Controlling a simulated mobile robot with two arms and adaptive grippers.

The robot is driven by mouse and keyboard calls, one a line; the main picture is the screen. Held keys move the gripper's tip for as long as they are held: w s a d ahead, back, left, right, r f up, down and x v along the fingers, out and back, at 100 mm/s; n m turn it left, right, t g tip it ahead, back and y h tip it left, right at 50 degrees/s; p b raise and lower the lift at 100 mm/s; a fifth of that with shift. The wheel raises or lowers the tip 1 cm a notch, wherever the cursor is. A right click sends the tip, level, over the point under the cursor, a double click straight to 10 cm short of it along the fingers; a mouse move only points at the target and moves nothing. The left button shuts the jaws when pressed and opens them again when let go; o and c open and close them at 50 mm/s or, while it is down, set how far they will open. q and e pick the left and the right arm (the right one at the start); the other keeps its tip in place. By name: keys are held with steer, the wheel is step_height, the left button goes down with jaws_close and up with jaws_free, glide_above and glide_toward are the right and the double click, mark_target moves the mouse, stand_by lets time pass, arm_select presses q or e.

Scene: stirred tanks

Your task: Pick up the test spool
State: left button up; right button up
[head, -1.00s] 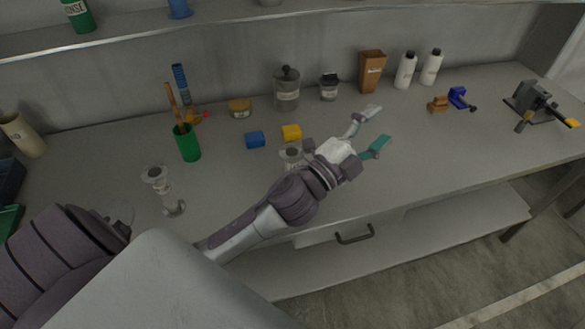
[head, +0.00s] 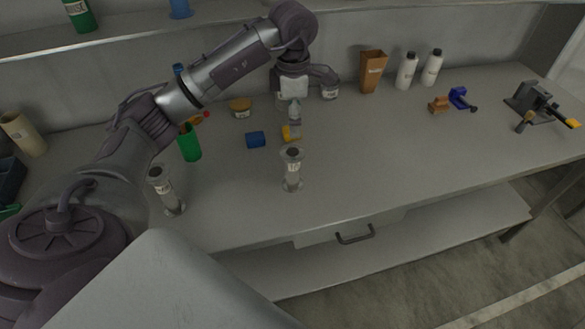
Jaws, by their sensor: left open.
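Two grey spools with flanged ends and pale labels stand upright on the workbench. One spool (head: 292,170) is near the middle front, the other spool (head: 165,192) is at the left front. The labels are too small to read, so I cannot tell which is the test spool. My left gripper (head: 294,122) is open and points down, appearing just above and behind the middle spool in the picture. Its fingers are seen nearly edge-on, with nothing visible held. My right gripper is out of view.
A blue block (head: 256,139) and a yellow block (head: 287,133) lie behind the middle spool. White bottles (head: 407,70) and a brown container (head: 372,71) stand at the back. The bench's right-centre is clear.

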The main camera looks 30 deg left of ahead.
mark_target(293, 152)
arm_select(q)
steer(key=f+p, duration=0.1)
steer(key=f, duration=0.3)
steer(key=f+p, duration=0.1)
steer(key=f, duration=0.4)
steer(key=f+p, duration=0.2)
steer(key=f, duration=0.2)
steer(key=shift+a+f, duration=0.3)
steer(key=c, duration=1)
steer(key=shift+c, duration=0.2)
